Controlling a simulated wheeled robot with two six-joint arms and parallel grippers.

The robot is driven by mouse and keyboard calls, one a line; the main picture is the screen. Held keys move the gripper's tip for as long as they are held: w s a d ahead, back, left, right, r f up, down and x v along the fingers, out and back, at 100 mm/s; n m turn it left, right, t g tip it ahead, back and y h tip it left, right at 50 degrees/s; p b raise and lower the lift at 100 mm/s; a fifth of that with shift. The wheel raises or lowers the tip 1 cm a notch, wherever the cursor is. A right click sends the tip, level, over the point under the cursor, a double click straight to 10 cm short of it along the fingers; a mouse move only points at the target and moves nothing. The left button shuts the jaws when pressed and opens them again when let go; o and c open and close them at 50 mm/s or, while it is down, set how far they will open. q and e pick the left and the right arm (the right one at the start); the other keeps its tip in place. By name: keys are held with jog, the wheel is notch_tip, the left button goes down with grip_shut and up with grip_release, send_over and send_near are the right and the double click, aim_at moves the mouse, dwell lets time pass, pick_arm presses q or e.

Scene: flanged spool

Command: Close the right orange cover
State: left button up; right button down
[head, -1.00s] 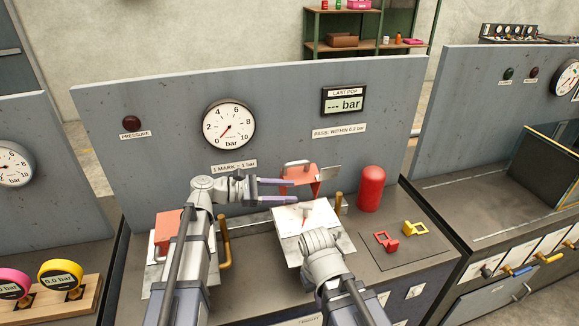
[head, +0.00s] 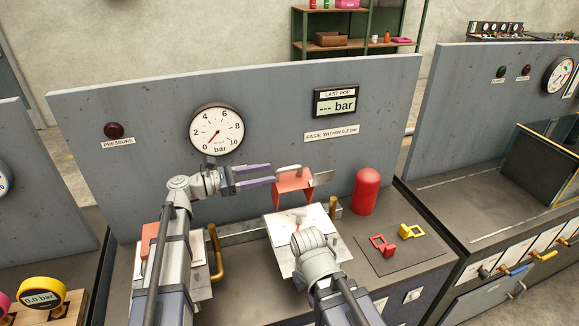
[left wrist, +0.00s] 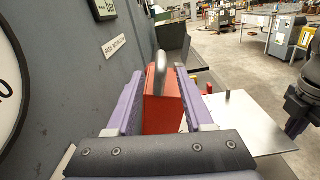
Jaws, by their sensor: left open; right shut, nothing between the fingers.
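The right orange cover (head: 293,188) stands raised at the back of a pale metal plate (head: 283,232), its metal handle (head: 290,169) at the top. My left gripper (head: 272,173) is open at the cover's upper left, its purple fingers pointing right. In the left wrist view, the cover (left wrist: 162,112) and its handle (left wrist: 160,70) appear between the open fingers; I cannot tell whether they touch. My right gripper (head: 302,226) is over the plate, shut and empty, its fingers mostly hidden by my wrist. A left orange cover (head: 149,238) is partly hidden behind my left arm.
A red cylinder (head: 366,191) stands right of the plate. A red clip (head: 382,246) and a yellow clip (head: 411,231) lie on a dark mat. A grey panel with a gauge (head: 217,131) rises close behind. A brass lever (head: 215,252) stands beside my left arm.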

aim_at(280, 171)
pick_arm(q)
jog(key=x, duration=0.7)
jog(key=shift+d, duration=0.4)
grip_shut()
dwell(1.2)
